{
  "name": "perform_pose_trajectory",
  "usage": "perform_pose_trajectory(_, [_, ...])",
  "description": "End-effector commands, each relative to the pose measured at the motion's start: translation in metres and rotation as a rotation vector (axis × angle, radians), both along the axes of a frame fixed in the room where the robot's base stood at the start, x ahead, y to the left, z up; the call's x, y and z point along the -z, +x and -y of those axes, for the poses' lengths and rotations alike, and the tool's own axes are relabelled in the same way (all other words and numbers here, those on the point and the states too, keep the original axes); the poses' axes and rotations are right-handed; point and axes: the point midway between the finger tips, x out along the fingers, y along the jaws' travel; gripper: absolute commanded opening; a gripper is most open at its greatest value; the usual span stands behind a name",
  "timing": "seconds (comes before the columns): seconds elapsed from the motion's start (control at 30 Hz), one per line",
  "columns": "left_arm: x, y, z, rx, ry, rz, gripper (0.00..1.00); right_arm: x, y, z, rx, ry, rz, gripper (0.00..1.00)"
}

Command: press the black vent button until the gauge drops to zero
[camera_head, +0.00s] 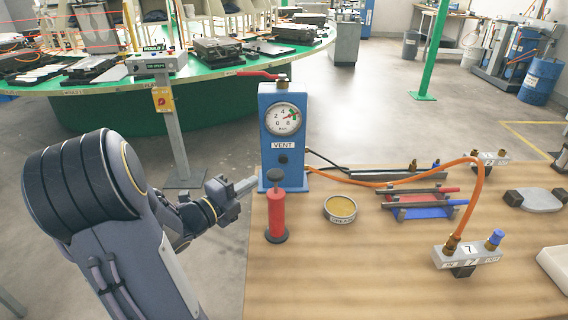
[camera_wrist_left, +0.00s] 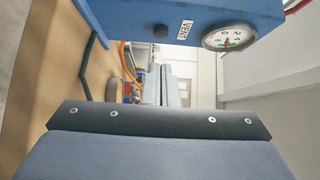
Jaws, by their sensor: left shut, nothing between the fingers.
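The blue vent unit (camera_head: 268,155) stands upright at the table's left edge. Its black vent button (camera_head: 283,159) is below the VENT label, and its round gauge (camera_head: 283,118) is above. The gauge's red needle points up and right, away from zero, near a green sector. The wrist view also shows the button (camera_wrist_left: 161,31) and gauge (camera_wrist_left: 229,39), sideways. My left gripper (camera_head: 247,185) is shut and empty, left of and lower than the button, apart from it. My right gripper is not in view.
A red pump-like cylinder (camera_head: 277,218) with a black top stands in front of the vent unit, close to the gripper. A round tin (camera_head: 341,209) is to its right. An orange hose (camera_head: 420,167) runs from the unit to block 7 (camera_head: 470,255).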

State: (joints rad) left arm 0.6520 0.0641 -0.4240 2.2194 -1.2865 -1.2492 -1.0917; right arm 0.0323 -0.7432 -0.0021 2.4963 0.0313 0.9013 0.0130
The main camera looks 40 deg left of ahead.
Motion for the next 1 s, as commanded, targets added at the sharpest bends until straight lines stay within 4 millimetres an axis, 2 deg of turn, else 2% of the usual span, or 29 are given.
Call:
perform_pose_trajectory(0.27, [-0.001,0.007,0.001,0.001,-0.001,0.000,0.00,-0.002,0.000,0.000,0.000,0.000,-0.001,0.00])
perform_pose_trajectory(0.7, [-0.001,0.080,0.007,0.002,-0.002,0.000,0.00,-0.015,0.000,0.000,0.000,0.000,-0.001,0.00])
perform_pose_trajectory(0.83, [-0.001,0.094,0.007,0.000,-0.001,-0.001,0.00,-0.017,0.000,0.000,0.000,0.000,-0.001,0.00])
perform_pose_trajectory(1.0, [-0.001,0.100,0.007,-0.001,-0.001,0.000,0.00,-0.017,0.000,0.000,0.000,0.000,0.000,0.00])
